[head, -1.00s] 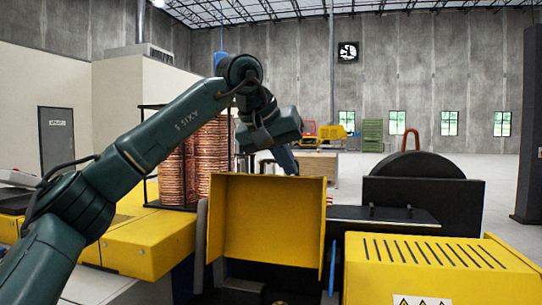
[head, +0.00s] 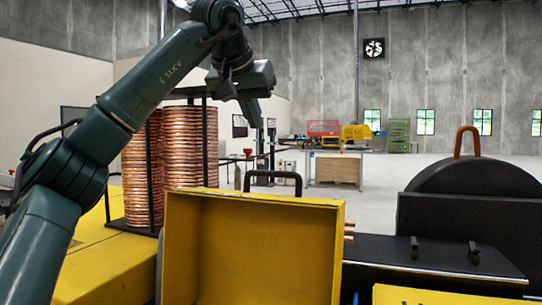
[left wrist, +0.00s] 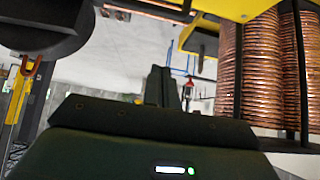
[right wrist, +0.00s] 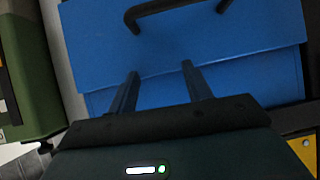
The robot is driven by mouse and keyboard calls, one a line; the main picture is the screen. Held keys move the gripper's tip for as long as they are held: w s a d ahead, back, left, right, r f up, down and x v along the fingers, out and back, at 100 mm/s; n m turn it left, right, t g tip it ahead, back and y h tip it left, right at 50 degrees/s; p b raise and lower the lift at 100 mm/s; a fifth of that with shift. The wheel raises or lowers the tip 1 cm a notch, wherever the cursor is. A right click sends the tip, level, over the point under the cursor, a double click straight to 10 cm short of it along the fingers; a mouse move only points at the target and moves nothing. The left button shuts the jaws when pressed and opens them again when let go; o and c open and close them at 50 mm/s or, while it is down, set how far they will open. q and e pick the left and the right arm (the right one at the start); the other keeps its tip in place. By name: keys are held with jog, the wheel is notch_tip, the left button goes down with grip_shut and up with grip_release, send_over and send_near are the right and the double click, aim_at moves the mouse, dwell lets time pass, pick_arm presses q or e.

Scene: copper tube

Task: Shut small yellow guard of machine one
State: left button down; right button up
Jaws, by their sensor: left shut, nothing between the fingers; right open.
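The small yellow guard (head: 255,250) stands raised at the lower middle of the head view, with its hollow side facing me. A black handle (head: 272,174) shows just above its top edge. My left gripper (head: 252,113) is up above and beyond the guard, apart from it in the picture, with its fingers pointing down. In the left wrist view its fingers (left wrist: 160,87) are together with nothing between them. My right gripper (right wrist: 162,90) shows only in the right wrist view. It is open over a blue surface (right wrist: 200,45) with a black handle (right wrist: 150,12).
Copper coils (head: 190,160) in a black rack stand left of the guard. Copper tube ends (head: 349,230) stick out at its right edge. A black bed (head: 430,260) and a dark round cover (head: 450,178) are at the right. Open floor lies beyond.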

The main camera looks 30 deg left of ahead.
jog(key=shift+s+f, duration=0.25)
pick_arm(q)
jog(key=w+f, duration=0.1)
jog(key=f, duration=0.1)
jog(key=w+f, duration=0.1)
jog(key=f, duration=0.2)
jog(key=w+a+f, duration=0.1)
jog(key=f, duration=0.2)
jog(key=shift+w+f, duration=0.15)
jog(key=shift+w, duration=0.25)
pick_arm(e)
jog(key=shift+s+d+f, duration=0.1)
jog(key=shift+s+f, duration=0.1)
pick_arm(q)
jog(key=shift+s+d+f, duration=0.1)
jog(key=shift+s+f, duration=0.1)
jog(key=shift+s, duration=0.2)
pick_arm(e)
jog(key=shift+w+r, duration=0.25)
jog(key=shift+r, duration=0.05)
